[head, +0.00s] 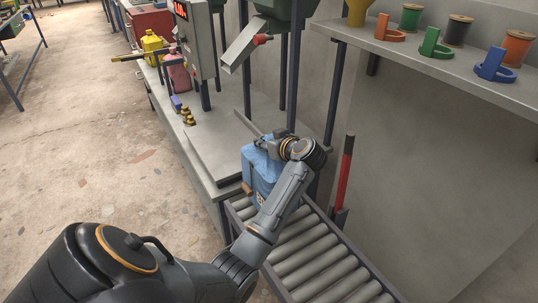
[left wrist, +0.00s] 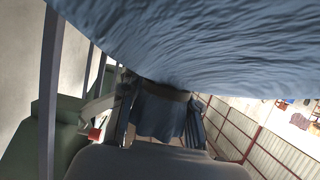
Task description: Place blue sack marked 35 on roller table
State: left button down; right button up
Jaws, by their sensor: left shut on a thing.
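The blue sack (head: 259,172) is at the far end of the roller table (head: 318,254), beside the grey bench's corner. A dark marking shows low on its side, partly behind my arm, and I cannot read it. My left gripper (head: 267,146) is shut on the top of the sack. In the left wrist view the blue cloth of the sack (left wrist: 200,45) fills the upper part, close to the camera. I cannot tell whether the sack's bottom rests on the rollers or hangs just above them. My right gripper is not in view.
The near rollers are bare. The grey bench (head: 205,165) holds a yellow jug (head: 152,46), a pink container (head: 178,73) and a control box (head: 195,38). A shelf (head: 440,62) with spools and coloured hooks runs along the wall. A red and black post (head: 345,175) stands beside the rollers.

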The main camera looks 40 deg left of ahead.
aim_at(270, 171)
pick_arm(q)
jog(key=shift+w+d+f, duration=0.1)
jog(key=shift+d+f, duration=0.3)
jog(key=shift+f, duration=0.2)
jog(key=shift+d+f, duration=0.4)
jog(key=shift+f, duration=1.35)
jog(key=c, duration=1)
grip_release()
jog(key=shift+f, duration=0.1)
jog(key=v, duration=1.2)
